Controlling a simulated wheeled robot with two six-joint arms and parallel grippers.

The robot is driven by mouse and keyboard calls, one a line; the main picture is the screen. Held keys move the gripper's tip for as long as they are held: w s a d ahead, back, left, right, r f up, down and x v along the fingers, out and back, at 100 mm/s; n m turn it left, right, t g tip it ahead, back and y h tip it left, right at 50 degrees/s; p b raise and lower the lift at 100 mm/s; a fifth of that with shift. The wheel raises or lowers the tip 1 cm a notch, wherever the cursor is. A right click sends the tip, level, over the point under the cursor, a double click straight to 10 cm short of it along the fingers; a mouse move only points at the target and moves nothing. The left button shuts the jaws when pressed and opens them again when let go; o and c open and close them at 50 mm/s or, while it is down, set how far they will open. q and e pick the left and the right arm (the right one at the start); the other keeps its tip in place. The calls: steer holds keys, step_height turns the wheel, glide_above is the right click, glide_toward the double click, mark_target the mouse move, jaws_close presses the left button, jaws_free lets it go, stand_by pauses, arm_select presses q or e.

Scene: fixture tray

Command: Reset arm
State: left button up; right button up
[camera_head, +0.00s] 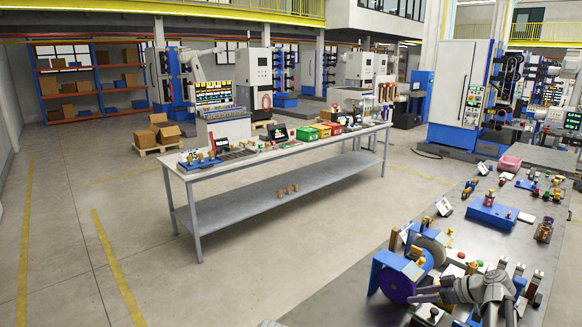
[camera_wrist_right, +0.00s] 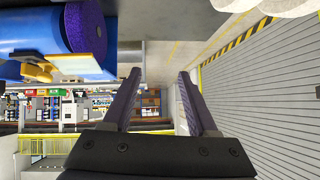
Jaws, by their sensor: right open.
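My right gripper (camera_head: 424,292) is at the lower right of the head view, over the near part of the dark table (camera_head: 345,289). In the right wrist view my right gripper (camera_wrist_right: 160,74) shows its two dark fingers spread apart with nothing between them. A blue fixture with a purple roll (camera_head: 398,282) stands just beyond the gripper. The purple roll (camera_wrist_right: 83,24) also shows at the upper left of the wrist view, apart from the fingers.
Several small parts and a blue box (camera_head: 492,213) are spread over the dark table. A pink bin (camera_head: 510,163) stands at its far end. A long grey workbench (camera_head: 290,149) with bins and tools stands left of it, with open floor (camera_head: 110,220) beyond.

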steer(key=s+a+f+m+g+h+b, duration=0.1)
steer(key=s+a+f+g, duration=0.15)
steer(key=s+a, duration=0.45)
steer(key=s+a+f+g+h+b, duration=0.15)
steer(key=a+f, duration=0.25)
steer(key=a, duration=0.7)
steer(key=s+a+f+m+g+h, duration=0.1)
steer(key=s+a+f+g+h, duration=0.25)
steer(key=a, duration=0.55)
steer(key=s+a+f+m+h, duration=0.1)
steer(key=s+a, duration=0.1)
steer(key=s, duration=0.4)
steer(key=s+a+f+m+h+b, duration=0.1)
steer(key=s+a+h, duration=0.1)
steer(key=s, duration=0.4)
steer(key=shift+s+a+f, duration=0.2)
steer(key=shift+a, duration=0.4)
steer(key=shift+c, duration=0.7)
